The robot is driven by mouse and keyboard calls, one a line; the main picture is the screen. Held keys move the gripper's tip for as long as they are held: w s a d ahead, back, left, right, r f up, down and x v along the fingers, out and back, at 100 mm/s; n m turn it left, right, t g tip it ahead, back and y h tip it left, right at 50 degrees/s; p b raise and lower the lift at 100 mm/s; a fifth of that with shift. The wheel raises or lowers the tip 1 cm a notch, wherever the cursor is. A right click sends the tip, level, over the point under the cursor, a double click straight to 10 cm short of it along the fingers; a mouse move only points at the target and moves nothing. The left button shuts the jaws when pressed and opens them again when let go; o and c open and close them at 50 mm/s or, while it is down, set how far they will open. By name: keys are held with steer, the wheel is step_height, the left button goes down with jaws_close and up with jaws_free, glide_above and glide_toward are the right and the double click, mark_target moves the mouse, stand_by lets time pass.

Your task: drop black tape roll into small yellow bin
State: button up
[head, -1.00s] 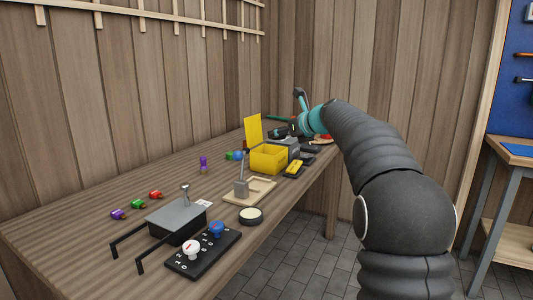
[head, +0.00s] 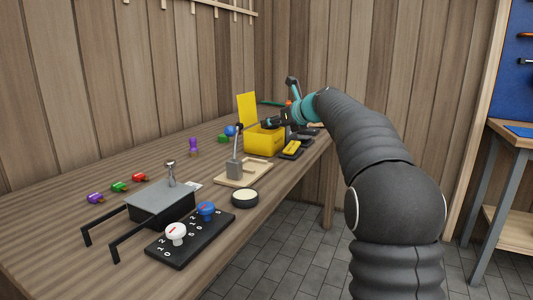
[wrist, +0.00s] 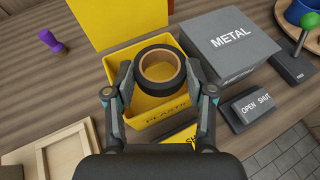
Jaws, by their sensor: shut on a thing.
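My gripper (wrist: 159,72) is shut on the black tape roll (wrist: 160,87), a black ring with a brown core. The roll sits between the two fingers, over the opening of the small yellow bin (wrist: 164,119). The bin is marked PLASTIC and its yellow lid stands open behind it. In the head view the gripper (head: 271,123) is at the top of the yellow bin (head: 262,142), and the roll is hard to make out there. The roll's exact height above the bin floor cannot be told.
A closed grey METAL box (wrist: 235,48) stands right of the bin, with a grey OPEN SHUT switch (wrist: 254,104) before it. A wooden board with a grey lever (head: 243,174) is nearer on the bench. A purple piece (wrist: 51,41) stands left of the bin.

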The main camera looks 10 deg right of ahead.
steer(key=shift+f, duration=0.5)
steer(key=shift+r, duration=0.1)
steer(key=o, duration=1.2)
steer(key=shift+o, duration=0.2)
steer(key=shift+d, duration=0.1)
steer(key=v, duration=1.2)
